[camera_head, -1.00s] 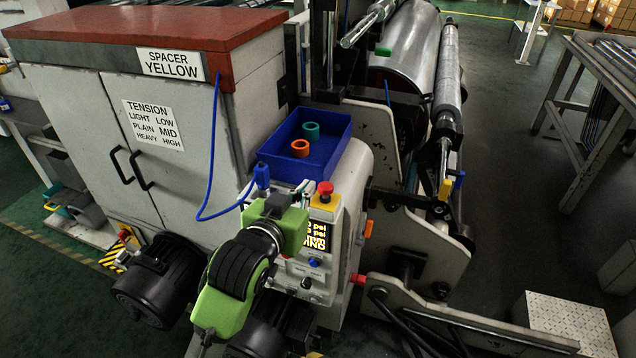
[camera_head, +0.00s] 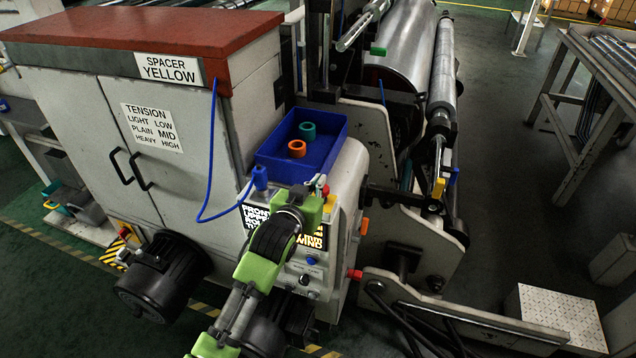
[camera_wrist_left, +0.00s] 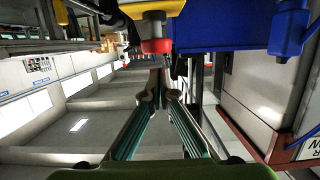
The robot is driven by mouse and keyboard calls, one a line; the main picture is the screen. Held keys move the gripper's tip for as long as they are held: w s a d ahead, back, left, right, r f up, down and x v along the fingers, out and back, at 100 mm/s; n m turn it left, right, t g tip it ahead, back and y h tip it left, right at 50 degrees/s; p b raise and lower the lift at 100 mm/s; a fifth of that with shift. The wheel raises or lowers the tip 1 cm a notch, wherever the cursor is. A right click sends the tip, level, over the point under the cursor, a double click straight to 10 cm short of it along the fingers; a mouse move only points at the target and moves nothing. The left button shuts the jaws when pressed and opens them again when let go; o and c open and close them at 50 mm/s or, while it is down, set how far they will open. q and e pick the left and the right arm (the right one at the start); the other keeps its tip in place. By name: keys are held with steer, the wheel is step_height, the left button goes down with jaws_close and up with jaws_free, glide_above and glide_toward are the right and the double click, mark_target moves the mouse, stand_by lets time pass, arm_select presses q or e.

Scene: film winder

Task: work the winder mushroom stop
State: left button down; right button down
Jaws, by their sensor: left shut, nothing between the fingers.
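The red mushroom stop (camera_head: 327,190) sits on its yellow box (camera_head: 330,203) on top of the winder's control panel, partly hidden behind my left gripper in the head view. My left gripper (camera_head: 320,182) is shut and empty, with its tips close by the mushroom stop. In the left wrist view, the scene appears upside down: the red mushroom (camera_wrist_left: 156,46) hangs from the yellow box (camera_wrist_left: 152,9) just beyond the tips of my left gripper (camera_wrist_left: 160,75). I cannot tell whether they touch. My right gripper is not in view.
A blue tray (camera_head: 340,150) with a teal ring (camera_head: 307,131) and an orange ring (camera_head: 297,149) stands behind the stop. A blue plug and cable (camera_head: 260,178) are at its left. The lit display (camera_head: 312,238) and several knobs lie below. Rollers (camera_head: 443,75) stand at the back right.

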arm_select(q)
steer(key=shift+f, duration=0.85)
steer(key=shift+f, duration=0.1)
step_height(320, 180, down, 2)
steer(key=shift+s+f+b, duration=0.1)
steer(key=shift+b, duration=0.4)
